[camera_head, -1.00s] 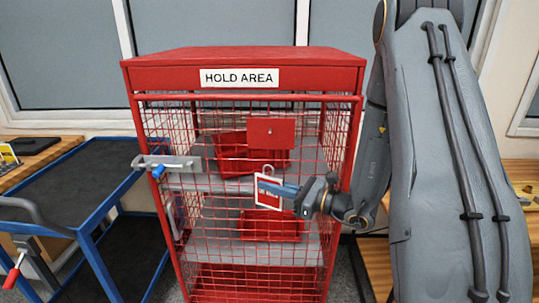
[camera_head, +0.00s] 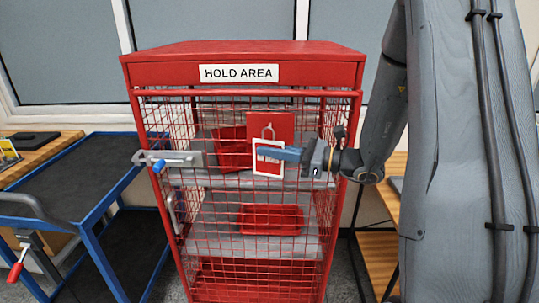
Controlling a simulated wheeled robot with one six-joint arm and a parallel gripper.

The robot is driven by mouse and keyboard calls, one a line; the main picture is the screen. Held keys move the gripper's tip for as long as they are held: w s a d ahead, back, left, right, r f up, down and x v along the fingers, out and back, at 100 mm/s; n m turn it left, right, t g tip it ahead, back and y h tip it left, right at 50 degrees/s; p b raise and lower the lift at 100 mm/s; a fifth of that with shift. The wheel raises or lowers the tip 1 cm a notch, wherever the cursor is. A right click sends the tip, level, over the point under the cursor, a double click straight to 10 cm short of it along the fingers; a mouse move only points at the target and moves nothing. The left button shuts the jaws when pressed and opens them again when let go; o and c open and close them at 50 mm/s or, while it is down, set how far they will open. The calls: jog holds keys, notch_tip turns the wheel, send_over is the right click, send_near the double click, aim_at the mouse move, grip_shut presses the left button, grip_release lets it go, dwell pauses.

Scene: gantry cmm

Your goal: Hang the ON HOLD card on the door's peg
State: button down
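The ON HOLD card (camera_head: 268,169) is a small red and white tag with a grey loop (camera_head: 267,131) at its top. My gripper (camera_head: 281,153) comes in from the right and is shut on the card's upper part. It holds the card upright in front of the red cage door (camera_head: 230,211). The loop shows against a red plate (camera_head: 285,125) on the door. The door's peg cannot be made out now; the loop and card are in front of that area. I cannot tell how far the loop is from the plate.
The red cage carries a HOLD AREA sign (camera_head: 239,73) on top. A grey latch with a blue knob (camera_head: 168,160) sticks out at its left edge. Red bins (camera_head: 270,221) stand on shelves inside. A blue-framed cart (camera_head: 75,190) stands at the left.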

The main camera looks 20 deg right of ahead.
aim_at(271, 143)
jog(key=w+b, duration=0.1)
jog(key=w, duration=0.1)
jog(key=w+d, duration=0.1)
jog(key=w, duration=0.1)
jog(key=w+d+b, duration=0.1)
jog(key=w, duration=0.1)
jog(key=shift+f+b, duration=0.35)
jog(key=shift+f, duration=0.05)
dwell(0.4)
jog(key=shift+f, duration=0.35)
dwell(0.9)
